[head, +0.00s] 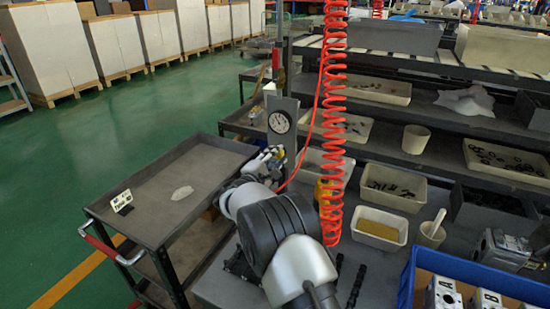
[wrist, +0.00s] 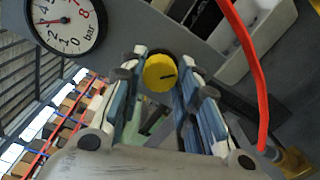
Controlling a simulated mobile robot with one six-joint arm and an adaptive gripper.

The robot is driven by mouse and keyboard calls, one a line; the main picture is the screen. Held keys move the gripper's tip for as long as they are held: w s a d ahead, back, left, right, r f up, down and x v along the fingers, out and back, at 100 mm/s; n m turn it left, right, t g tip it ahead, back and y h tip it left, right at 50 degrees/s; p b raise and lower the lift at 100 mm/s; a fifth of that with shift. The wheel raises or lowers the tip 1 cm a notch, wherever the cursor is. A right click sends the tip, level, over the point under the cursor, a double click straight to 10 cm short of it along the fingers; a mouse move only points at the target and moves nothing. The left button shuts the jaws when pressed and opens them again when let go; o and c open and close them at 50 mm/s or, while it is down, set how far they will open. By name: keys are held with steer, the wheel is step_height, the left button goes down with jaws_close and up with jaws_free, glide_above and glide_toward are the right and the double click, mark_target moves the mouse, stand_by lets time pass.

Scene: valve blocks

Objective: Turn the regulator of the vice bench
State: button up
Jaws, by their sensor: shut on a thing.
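The regulator is a round yellow knob (wrist: 160,72) with a dark mark on its face, below the pressure gauge in the head view. My gripper (wrist: 163,62) is shut on the knob, with a blue-and-white finger on either side of it in the wrist view. In the head view my gripper (head: 272,157) is at the grey upright panel, and its fingers hide most of the knob. The round white gauge (head: 280,121) sits on that panel. It also shows in the wrist view (wrist: 66,20), with a red needle and the word "bar".
A red coiled hose (head: 333,120) hangs close to the right of my arm. A grey cart (head: 150,190) with a small sign stands at left. Bins such as the yellow-filled tray (head: 381,229) and a blue crate (head: 408,280) crowd the right. The green floor is open at left.

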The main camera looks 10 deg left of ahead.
steer(key=o, duration=1.1)
steer(key=shift+c, duration=0.2)
steer(key=shift+s, duration=0.1)
steer(key=v, duration=1.1)
steer(key=shift+s+a, duration=0.15)
steer(key=shift+s, duration=0.2)
